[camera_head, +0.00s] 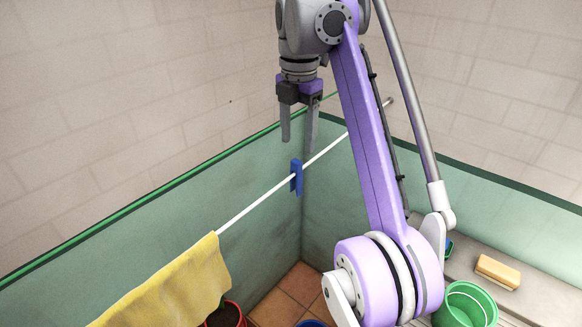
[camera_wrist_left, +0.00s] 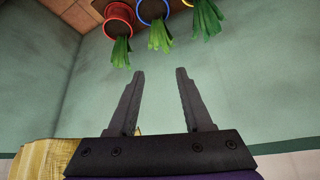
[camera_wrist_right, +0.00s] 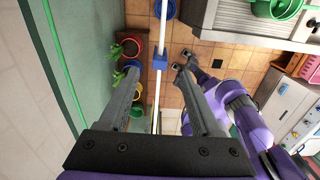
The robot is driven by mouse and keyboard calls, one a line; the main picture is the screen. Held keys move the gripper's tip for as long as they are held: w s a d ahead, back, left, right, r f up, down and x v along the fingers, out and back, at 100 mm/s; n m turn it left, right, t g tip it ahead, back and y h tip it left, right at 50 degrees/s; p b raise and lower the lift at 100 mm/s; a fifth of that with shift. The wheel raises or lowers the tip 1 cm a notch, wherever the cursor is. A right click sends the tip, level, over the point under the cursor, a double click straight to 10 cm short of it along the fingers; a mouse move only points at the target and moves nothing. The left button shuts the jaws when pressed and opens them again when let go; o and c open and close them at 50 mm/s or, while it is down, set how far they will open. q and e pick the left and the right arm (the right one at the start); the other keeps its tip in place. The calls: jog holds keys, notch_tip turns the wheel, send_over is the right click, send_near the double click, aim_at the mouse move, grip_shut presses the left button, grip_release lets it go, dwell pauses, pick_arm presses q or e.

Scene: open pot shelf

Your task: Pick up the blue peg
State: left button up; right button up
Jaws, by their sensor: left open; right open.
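The blue peg (camera_head: 296,177) is clipped on the white line (camera_head: 258,202) near the corner of the green walls. My right gripper (camera_head: 298,143) is open and empty, pointing down above the peg. In the right wrist view, the peg (camera_wrist_right: 160,61) shows beyond the fingertips, in the gap between the open fingers (camera_wrist_right: 161,72). The fingers do not touch it. My left gripper (camera_wrist_left: 160,71) is open and empty in its wrist view, and no peg shows there.
A yellow cloth (camera_head: 177,285) hangs over the line at the left. A yellow sponge (camera_head: 497,271) and a green bucket (camera_head: 468,306) are at the right, on or near a grey ledge.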

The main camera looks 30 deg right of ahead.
aim_at(299, 163)
jog(key=f, duration=0.3)
jog(key=f+b, duration=0.1)
jog(key=shift+s+f, duration=0.25)
jog(key=shift+s, duration=0.15)
jog(key=shift+f, duration=0.55)
jog(key=f, duration=0.1)
jog(key=f+b, duration=0.1)
jog(key=f, duration=0.2)
jog(key=shift+w+a+f+b, duration=0.2)
jog(key=shift+w+f+b, duration=0.05)
jog(key=shift+w+b, duration=0.05)
jog(key=shift+s+f, duration=0.15)
jog(key=shift+f, duration=0.1)
pick_arm(q)
jog(key=shift+g, duration=0.3)
jog(key=s+f, duration=0.1)
jog(key=f, duration=0.1)
jog(key=s+f, duration=0.2)
jog(key=shift+w, duration=0.1)
pick_arm(e)
jog(key=shift+w, duration=0.2)
jog(key=shift+c, duration=1.1)
grip_shut()
